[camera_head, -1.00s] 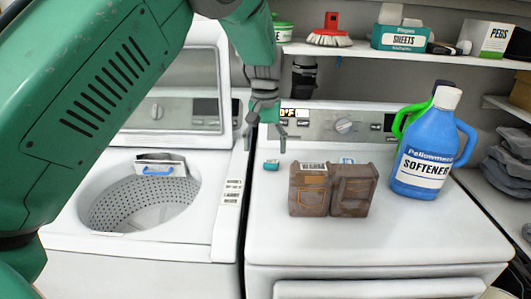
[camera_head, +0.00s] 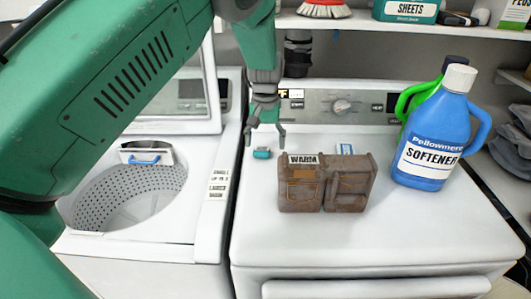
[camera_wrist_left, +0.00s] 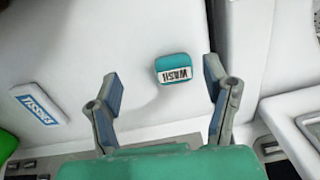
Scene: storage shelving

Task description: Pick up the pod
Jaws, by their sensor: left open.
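The pod is a small teal block (camera_head: 262,153) lying on the white top of the right-hand machine, left of the brown containers. In the left wrist view the pod (camera_wrist_left: 173,68) shows a white label reading WASH. My left gripper (camera_head: 266,140) hangs pointing down just above and behind the pod, with its two fingers apart and nothing between them. In the left wrist view the pod appears between the fingertips, nearer the right finger, with no clear contact. My right gripper is not in view.
Two brown containers (camera_head: 326,183), one labelled WARM, stand close right of the pod. A blue softener jug (camera_head: 431,135) stands farther right, a green jug (camera_head: 420,95) behind it. A white-blue packet (camera_head: 345,149) lies behind the containers. The open washer drum (camera_head: 130,195) is left.

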